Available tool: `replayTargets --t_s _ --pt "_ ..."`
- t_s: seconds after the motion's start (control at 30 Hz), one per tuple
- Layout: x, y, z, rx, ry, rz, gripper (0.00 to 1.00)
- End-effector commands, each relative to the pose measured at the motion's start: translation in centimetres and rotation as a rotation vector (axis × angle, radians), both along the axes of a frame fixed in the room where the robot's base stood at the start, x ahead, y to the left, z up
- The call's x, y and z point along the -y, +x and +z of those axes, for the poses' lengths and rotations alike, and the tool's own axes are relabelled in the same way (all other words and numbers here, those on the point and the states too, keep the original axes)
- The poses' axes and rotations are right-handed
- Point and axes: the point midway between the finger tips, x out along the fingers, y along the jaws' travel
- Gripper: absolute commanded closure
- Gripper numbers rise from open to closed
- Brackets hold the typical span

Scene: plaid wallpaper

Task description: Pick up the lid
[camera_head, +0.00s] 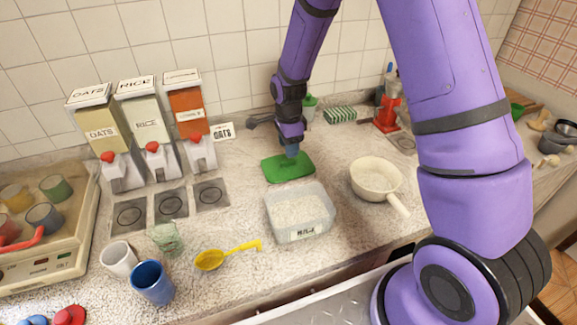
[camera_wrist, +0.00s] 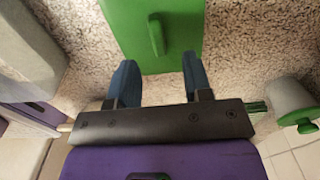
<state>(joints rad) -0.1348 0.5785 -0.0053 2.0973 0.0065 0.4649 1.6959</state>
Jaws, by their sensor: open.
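The green lid (camera_head: 288,168) lies flat on the speckled counter, behind the clear rice container. In the wrist view the lid (camera_wrist: 185,38) shows at the top, with a raised green handle (camera_wrist: 157,34) on it. My gripper (camera_head: 291,152) is over the back part of the lid in the head view. In the wrist view its two blue fingers (camera_wrist: 157,72) are apart, with nothing between them. The handle is a little beyond the fingertips, roughly in line with the gap. I cannot tell whether the fingers touch the lid.
The clear container (camera_head: 299,213) labelled rice stands in front of the lid. A cream pan (camera_head: 376,178) is to the right, a yellow scoop (camera_head: 226,256) front left. Dispensers (camera_head: 148,130) stand along the wall at left. A green-topped jar (camera_wrist: 292,103) is close beside my gripper.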

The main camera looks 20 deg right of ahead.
Motion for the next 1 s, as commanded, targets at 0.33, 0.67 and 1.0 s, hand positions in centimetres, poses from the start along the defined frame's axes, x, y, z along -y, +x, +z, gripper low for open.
replayTargets --t_s 0.33,0.67,1.0 --pt "-0.2 -0.2 -4.3 -0.004 0.0 0.0 0.54" --pt "-0.2 -0.2 -5.1 0.0 0.0 0.0 0.54" --pt "-0.2 -0.2 -5.1 -0.001 0.0 0.0 1.0"
